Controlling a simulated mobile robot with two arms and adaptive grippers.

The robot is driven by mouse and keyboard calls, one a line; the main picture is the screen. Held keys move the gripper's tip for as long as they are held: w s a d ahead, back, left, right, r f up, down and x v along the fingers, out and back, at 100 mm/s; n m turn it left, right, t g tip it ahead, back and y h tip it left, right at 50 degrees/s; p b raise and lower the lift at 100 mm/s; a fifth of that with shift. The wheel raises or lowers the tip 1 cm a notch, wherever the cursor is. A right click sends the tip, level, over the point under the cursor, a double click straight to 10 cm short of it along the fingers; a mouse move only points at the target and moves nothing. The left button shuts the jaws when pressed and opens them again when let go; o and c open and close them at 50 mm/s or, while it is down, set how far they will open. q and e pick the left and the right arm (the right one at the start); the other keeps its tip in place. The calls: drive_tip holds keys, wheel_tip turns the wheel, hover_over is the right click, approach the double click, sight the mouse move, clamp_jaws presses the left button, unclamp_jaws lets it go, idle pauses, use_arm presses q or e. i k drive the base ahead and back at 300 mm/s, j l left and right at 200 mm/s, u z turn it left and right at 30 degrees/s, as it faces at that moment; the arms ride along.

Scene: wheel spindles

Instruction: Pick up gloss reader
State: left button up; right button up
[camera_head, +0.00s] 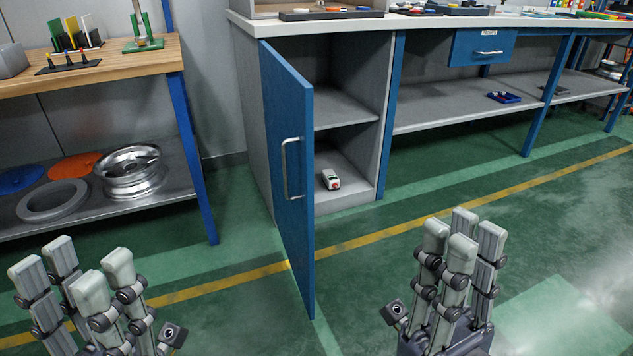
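The cabinet's blue door (287,170) stands open toward me, and the device shows just right of the door edge. My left gripper (73,270) is open and empty at the lower left, left of the door. My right gripper (463,238) is at the lower right, its fingers together with nothing seen between them. Both grippers are apart from the device and the door.
The open door with its metal handle (291,168) juts out between my grippers. A wooden-topped bench (105,66) at left holds a metal wheel rim (131,172) on its lower shelf. Green floor (375,275) is clear in front of the cabinet. A blue tray (504,97) sits on the right shelf.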

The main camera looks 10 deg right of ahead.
sight(330, 177)
drive_tip(key=i+l+z, duration=0.2)
drive_tip(key=i+l, duration=0.25)
drive_tip(key=l, duration=0.15)
drive_tip(key=i+l+z, duration=0.2)
drive_tip(key=i+l, duration=0.3)
drive_tip(key=i+l+z, duration=0.2)
drive_tip(key=i+l, duration=0.3)
drive_tip(key=i+l+z, duration=0.2)
drive_tip(key=i+l, duration=0.2)
drive_tip(key=i, duration=0.15)
drive_tip(key=i+l+z, duration=0.2)
drive_tip(key=i, duration=0.35)
drive_tip(key=u, duration=1.85)
drive_tip(key=i+l+z, duration=0.2)
drive_tip(key=i+z, duration=0.6)
drive_tip(key=k+l, duration=0.05)
drive_tip(key=k, duration=0.05)
